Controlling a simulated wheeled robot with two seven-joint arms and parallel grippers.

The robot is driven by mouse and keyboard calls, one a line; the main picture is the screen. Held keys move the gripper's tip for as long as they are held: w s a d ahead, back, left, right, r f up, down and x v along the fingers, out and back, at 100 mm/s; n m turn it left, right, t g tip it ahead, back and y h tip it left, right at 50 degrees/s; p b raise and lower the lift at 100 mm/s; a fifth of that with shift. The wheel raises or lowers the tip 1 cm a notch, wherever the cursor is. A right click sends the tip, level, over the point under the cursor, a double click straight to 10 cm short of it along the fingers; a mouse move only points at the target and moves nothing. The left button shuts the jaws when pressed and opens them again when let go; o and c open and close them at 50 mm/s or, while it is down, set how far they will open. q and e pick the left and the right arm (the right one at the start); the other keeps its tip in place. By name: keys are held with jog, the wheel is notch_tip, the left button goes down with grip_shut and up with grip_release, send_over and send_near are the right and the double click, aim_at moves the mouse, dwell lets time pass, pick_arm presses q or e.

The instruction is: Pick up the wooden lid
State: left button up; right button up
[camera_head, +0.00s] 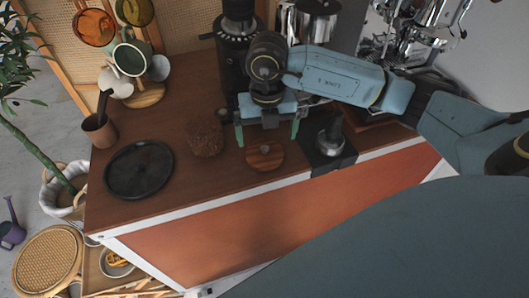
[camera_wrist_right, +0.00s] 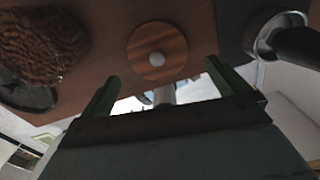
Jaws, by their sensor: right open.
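The wooden lid (camera_head: 262,163) is a small round disc with striped grain and a pale knob. It lies on the brown counter near its front edge. In the right wrist view the lid (camera_wrist_right: 158,42) shows at the top centre, with its knob facing the camera. My right gripper (camera_head: 267,134) is open and empty, with its green fingers pointing down. It is just behind the lid in the head view, and no finger seems to touch the lid. In the right wrist view the fingertips (camera_wrist_right: 160,84) are spread wide below the lid. My left gripper is not in view.
A brown textured mound (camera_head: 205,137) stands close left of the lid, with a black round tray (camera_head: 139,169) further left. A metal tamper (camera_head: 331,137) stands on a dark mat (camera_head: 334,160) to the right. A black grinder (camera_head: 226,55) and mug stand (camera_head: 147,96) are behind.

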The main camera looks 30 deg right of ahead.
aim_at(265, 149)
notch_tip(265, 149, down, 3)
jog(key=shift+a+r, duration=0.15)
notch_tip(265, 149, down, 2)
jog(key=shift+f, duration=0.45)
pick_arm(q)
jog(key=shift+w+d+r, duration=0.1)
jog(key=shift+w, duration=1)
pick_arm(e)
jog(key=c, duration=0.9)
